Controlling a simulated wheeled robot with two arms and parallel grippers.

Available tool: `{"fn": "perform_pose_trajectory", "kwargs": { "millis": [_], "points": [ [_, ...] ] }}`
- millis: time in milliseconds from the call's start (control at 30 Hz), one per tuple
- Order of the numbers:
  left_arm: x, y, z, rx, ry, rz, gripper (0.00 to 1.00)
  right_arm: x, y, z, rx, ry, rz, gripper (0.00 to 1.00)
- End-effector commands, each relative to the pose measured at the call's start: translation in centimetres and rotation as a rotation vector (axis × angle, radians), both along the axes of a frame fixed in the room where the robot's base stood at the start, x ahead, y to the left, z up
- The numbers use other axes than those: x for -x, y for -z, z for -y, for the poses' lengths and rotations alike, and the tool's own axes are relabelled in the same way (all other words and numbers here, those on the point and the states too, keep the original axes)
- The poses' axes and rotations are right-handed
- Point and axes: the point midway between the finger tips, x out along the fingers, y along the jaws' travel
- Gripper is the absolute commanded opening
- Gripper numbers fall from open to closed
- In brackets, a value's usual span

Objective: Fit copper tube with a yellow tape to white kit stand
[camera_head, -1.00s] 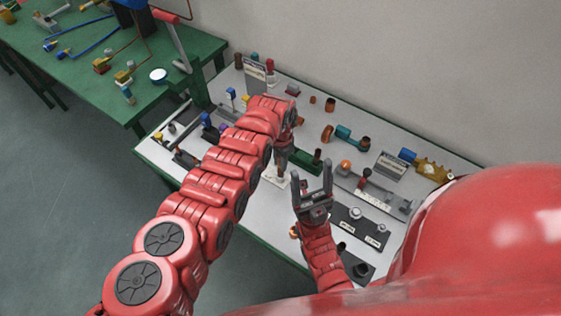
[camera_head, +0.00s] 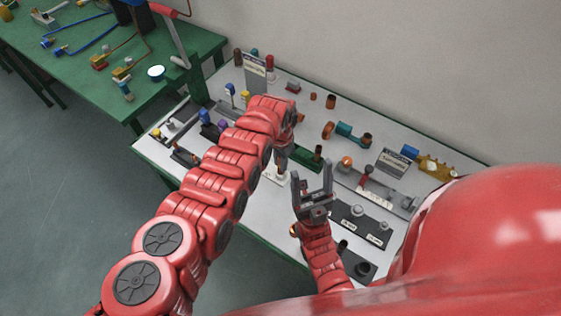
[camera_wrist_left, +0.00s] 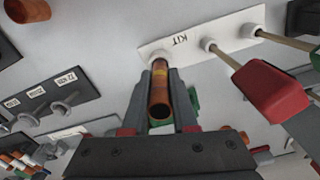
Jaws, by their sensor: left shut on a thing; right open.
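The white kit stand (camera_wrist_left: 228,32) is a flat plate marked "KIT" with several round white sockets, seen in the left wrist view. The copper tube (camera_wrist_left: 160,98), with a yellow band near its far end, is between the fingers of my left gripper (camera_wrist_left: 162,118). The tube's far end meets the left socket of the stand; I cannot tell how deep it sits. In the head view my left gripper (camera_head: 282,150) is over the stand (camera_head: 277,176), mostly hidden by my arm. My right gripper (camera_head: 313,182) is open and empty, just right of the stand.
Other sockets of the stand hold thin rods, one with a red block (camera_wrist_left: 270,92). A dark plate with grey knobs (camera_head: 360,222) lies to the right. Copper and teal fittings (camera_head: 345,132) stand towards the wall. A green table (camera_head: 185,60) is at the back left.

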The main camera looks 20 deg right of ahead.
Motion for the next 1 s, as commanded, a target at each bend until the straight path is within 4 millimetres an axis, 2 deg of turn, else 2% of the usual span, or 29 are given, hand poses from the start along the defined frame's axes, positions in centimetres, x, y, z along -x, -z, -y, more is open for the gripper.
{"fn": "perform_pose_trajectory", "kwargs": {
  "millis": [833, 867, 1000],
  "points": [
    [0.0, 2.2, 0.0, 0.000, 0.000, 0.000, 0.00, 0.0, 2.3, 0.0, 0.000, 0.000, 0.000, 0.67],
    [0.0, 2.0, 0.0, 0.000, 0.000, 0.000, 0.30, 0.0, 2.1, 0.0, 0.000, 0.000, 0.000, 0.67],
    [0.0, 2.0, 0.0, 0.000, 0.000, 0.000, 0.55, 0.0, 2.1, 0.0, 0.000, 0.000, 0.000, 0.67]
  ]
}}
